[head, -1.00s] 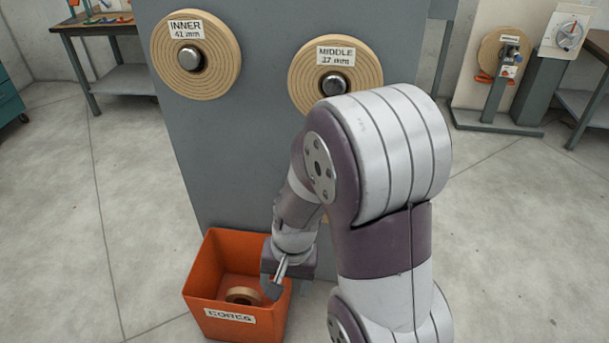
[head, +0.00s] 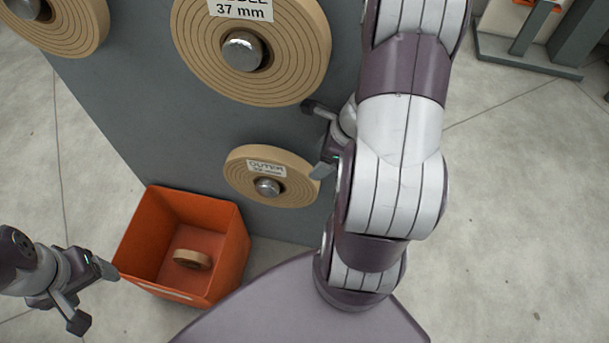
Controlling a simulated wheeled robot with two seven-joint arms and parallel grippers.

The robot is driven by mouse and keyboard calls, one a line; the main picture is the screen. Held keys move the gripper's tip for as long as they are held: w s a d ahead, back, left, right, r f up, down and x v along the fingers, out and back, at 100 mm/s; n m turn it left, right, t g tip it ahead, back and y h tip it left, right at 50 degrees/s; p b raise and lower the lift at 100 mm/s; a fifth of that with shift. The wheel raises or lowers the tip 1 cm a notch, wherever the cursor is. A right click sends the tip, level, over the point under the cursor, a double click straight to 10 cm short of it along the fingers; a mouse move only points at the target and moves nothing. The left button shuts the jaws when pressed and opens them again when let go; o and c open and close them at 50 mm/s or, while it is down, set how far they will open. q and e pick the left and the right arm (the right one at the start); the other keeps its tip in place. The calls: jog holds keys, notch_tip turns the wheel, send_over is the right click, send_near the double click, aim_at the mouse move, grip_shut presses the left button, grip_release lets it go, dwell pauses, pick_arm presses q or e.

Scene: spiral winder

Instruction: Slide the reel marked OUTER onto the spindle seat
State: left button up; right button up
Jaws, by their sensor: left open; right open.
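The reel marked OUTER (head: 243,184), a tan wooden disc, is low on the grey panel. A round metal spindle end (head: 268,187) shows at its centre. How far the reel sits along the spindle cannot be told. My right gripper (head: 317,140) is open at the reel's upper right. Its lower finger is at the reel's right edge; whether they touch cannot be told. My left gripper (head: 95,296) is open and empty at the lower left, beside the orange bin, away from the reel.
The larger MIDDLE reel (head: 200,50) hangs above on the grey panel (head: 130,110). Another reel (head: 85,30) is at the upper left. The orange bin (head: 135,225) on the floor holds a small wooden ring (head: 192,259). My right arm covers the panel's right side.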

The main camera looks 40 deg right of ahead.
aim_at(305, 175)
jog(key=b+x, duration=0.3)
jog(key=x, duration=0.6)
jog(key=shift+d+f+b, duration=0.1)
jog(key=shift+f+b, duration=0.25)
jog(key=shift+b, duration=0.05)
jog(key=shift+w+f, duration=0.2)
jog(key=shift+f, duration=0.05)
grip_shut()
jog(key=c, duration=0.7)
grip_release()
grip_shut()
